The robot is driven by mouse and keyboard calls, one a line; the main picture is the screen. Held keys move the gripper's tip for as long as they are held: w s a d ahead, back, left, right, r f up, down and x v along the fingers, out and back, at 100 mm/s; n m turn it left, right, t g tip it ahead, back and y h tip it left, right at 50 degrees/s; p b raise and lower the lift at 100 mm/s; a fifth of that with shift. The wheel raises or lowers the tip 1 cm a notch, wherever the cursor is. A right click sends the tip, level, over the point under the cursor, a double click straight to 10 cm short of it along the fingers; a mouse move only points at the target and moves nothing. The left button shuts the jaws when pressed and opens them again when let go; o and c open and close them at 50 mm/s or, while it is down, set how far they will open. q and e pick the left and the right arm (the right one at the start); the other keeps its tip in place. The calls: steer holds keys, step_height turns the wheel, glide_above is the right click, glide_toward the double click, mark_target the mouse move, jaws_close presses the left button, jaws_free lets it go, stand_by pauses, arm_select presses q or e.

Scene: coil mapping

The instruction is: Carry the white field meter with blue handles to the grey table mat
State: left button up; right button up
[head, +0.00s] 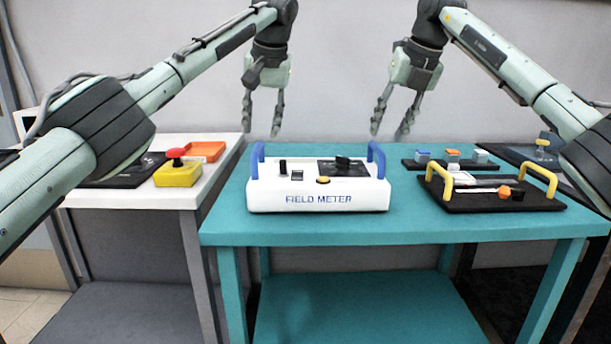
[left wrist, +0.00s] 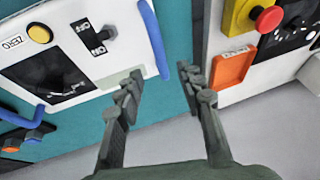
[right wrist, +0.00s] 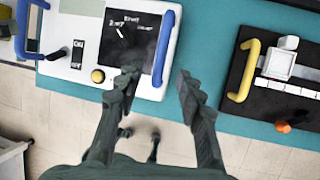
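The white field meter (head: 318,197) stands on the teal table, with a blue handle at each end. My left gripper (head: 262,134) is open and empty, above and behind the meter's left end. In the left wrist view the left blue handle (left wrist: 154,40) is up and left of the open fingers (left wrist: 159,77). My right gripper (head: 389,135) is open and empty, above and behind the right end. In the right wrist view the right blue handle (right wrist: 163,45) is just beyond the open fingers (right wrist: 158,76). I cannot make out a plain grey mat.
The teal table (head: 225,215) also holds a black board with yellow handles (head: 490,205) at right and small blocks behind it. The white-topped table (head: 180,197) at left carries a yellow box with a red button (head: 178,175), an orange tray (head: 206,150) and a dark panel (head: 118,178).

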mark_target(258, 145)
arm_select(q)
steer(key=shift+r, duration=0.25)
arm_select(e)
steer(key=shift+d+r, duration=0.1)
steer(key=shift+r, duration=0.1)
arm_select(q)
steer(key=shift+s, duration=0.1)
arm_select(e)
steer(key=shift+s, duration=0.1)
